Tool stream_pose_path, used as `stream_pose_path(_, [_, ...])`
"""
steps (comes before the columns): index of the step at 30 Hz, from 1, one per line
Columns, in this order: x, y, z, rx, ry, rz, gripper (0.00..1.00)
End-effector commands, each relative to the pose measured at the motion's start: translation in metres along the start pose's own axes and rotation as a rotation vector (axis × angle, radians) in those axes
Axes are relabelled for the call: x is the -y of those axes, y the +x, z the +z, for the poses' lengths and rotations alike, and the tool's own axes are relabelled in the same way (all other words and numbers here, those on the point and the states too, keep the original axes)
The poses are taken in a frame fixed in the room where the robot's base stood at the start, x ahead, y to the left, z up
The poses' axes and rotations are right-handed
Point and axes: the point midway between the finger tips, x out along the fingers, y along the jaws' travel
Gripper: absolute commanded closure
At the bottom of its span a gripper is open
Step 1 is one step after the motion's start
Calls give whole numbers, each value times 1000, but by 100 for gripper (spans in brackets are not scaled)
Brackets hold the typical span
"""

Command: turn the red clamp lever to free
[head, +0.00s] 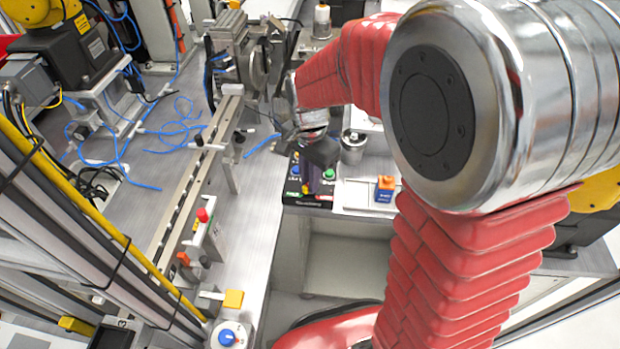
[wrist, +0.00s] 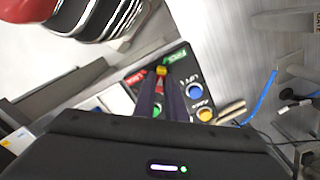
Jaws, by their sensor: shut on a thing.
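A black control panel (wrist: 187,66) carries a green label (wrist: 174,57) and a red label (wrist: 135,77), their lettering too small to read surely. My gripper (wrist: 162,77) is shut, its two dark fingers on a small red and yellow tip, which I take as the red clamp lever (wrist: 162,70). The tip shows between the two labels; the rest of the lever is hidden by the fingers, so its exact angle cannot be told. In the head view my gripper (head: 321,158) is over the panel (head: 308,199), and the lever is hidden there.
A blue button (wrist: 194,90) and a yellow button (wrist: 205,113) lie right of the fingers. A metal cylinder (head: 353,147) stands close beside the panel. An orange-topped blue block (head: 385,190) is to its right. A long rail (head: 190,185) runs at left, with blue cables beyond.

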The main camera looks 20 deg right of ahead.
Motion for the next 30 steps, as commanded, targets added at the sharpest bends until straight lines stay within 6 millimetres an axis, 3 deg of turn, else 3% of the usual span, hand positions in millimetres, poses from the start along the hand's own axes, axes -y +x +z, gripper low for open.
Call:
stream_pose_path(9, [0,1,0,1,139,1,100])
stream_pose_path(24, [0,1,0,1,162,0,100])
stream_pose_path(25, [0,1,0,1,162,0,87])
stream_pose_path(30, [0,0,0,1,161,0,75])
